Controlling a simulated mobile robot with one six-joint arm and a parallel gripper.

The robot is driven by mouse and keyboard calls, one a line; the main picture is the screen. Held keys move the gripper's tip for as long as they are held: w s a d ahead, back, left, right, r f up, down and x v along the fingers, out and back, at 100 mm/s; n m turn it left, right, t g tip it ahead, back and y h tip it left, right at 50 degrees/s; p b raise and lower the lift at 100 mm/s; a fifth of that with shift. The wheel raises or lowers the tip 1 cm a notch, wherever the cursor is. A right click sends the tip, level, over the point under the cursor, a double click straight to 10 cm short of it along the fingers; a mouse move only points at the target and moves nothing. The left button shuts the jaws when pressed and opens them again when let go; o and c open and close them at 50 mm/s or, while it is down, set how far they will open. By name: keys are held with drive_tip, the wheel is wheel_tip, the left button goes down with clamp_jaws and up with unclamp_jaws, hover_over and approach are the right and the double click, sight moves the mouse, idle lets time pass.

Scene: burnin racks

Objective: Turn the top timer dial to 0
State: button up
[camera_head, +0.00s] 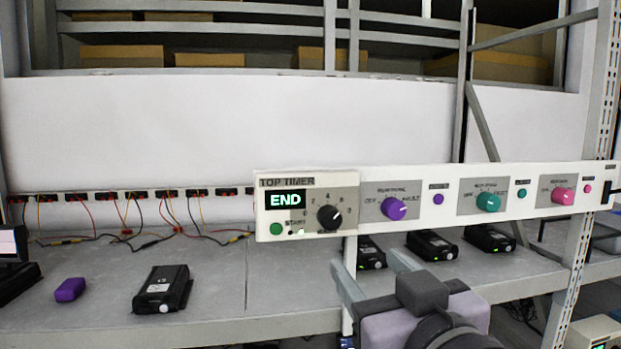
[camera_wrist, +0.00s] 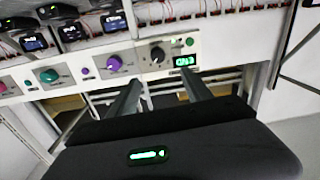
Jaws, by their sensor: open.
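The top timer is a white box at the left end of a long panel, marked TOP TIMER, with a small display (camera_head: 285,200) reading END. Its black dial (camera_head: 330,217) has a pale pointer line aimed to the upper right, with numbers around it. A green START button (camera_head: 277,229) sits at the lower left. The dial also shows in the wrist view (camera_wrist: 157,54), where the picture is turned over. My gripper (camera_head: 372,268) is open and empty, below and to the right of the dial. In the wrist view my two fingers (camera_wrist: 162,92) point toward the timer, apart from the dial.
The panel carries a purple knob (camera_head: 394,208), a teal knob (camera_head: 488,202) and a pink knob (camera_head: 562,196) to the right of the timer. A black device (camera_head: 162,290) and a purple block (camera_head: 70,290) lie on the shelf behind. Loose wires run along the shelf's back.

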drive_tip(key=b, duration=0.3)
approach(332, 220)
drive_tip(key=x, duration=0.8)
drive_tip(key=shift+d, duration=0.1)
drive_tip(key=shift+w, duration=0.3)
drive_tip(key=shift+a, duration=0.2)
drive_tip(key=shift+s, duration=0.1)
clamp_jaws()
